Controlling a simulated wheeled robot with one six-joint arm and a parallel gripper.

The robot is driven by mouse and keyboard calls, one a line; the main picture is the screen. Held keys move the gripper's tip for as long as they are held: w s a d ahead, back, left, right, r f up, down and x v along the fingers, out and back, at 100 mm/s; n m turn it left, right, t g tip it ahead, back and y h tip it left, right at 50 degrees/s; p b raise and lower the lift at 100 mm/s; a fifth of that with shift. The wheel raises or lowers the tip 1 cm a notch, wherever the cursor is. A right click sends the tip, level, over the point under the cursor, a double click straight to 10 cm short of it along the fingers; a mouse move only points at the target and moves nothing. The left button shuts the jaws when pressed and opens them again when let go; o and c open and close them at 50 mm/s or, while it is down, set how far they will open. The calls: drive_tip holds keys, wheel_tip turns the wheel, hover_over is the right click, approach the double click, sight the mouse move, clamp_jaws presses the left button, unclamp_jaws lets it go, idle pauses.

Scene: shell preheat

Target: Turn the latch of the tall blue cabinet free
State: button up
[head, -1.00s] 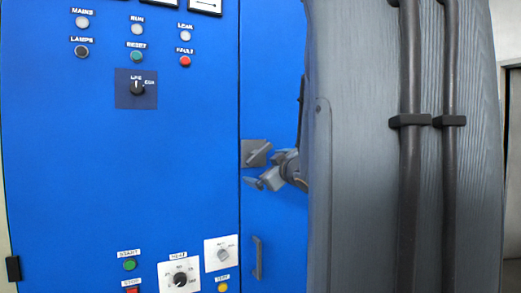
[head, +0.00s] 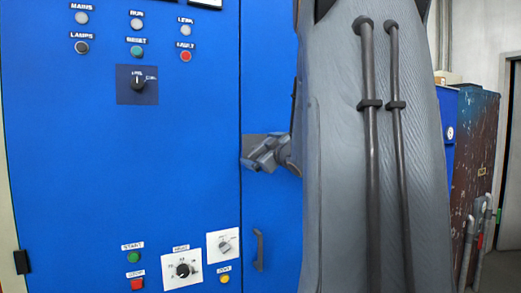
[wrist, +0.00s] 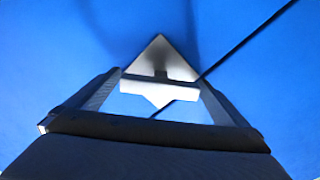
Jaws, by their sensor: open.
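The tall blue cabinet (head: 120,180) fills the left and middle of the head view. Its grey latch (head: 252,142) sits on the narrow right door, just right of the seam, and is partly covered by my gripper (head: 262,158). In the wrist view the latch's plate (wrist: 160,50) looks like a diamond, with a pale handle bar (wrist: 160,89) across it. My gripper (wrist: 159,80) is open there, one finger at each end of the bar. I cannot tell whether the fingers touch it.
A vertical door handle (head: 259,250) is below the latch. Knobs, lamps and buttons, such as the heat dial (head: 183,270), are on the left panel. My arm covers the cabinet's right side. A rusty dark cabinet (head: 474,150) and grey pipes (head: 470,240) stand at the right.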

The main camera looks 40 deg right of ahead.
drive_tip(key=c, duration=0.9)
drive_tip(key=shift+p, duration=0.35)
drive_tip(key=m+p, duration=0.3)
drive_tip(key=shift+s+r, duration=0.1)
drive_tip(key=shift+m+p, duration=1.85)
drive_tip(key=shift+m, duration=0.25)
drive_tip(key=o, duration=0.9)
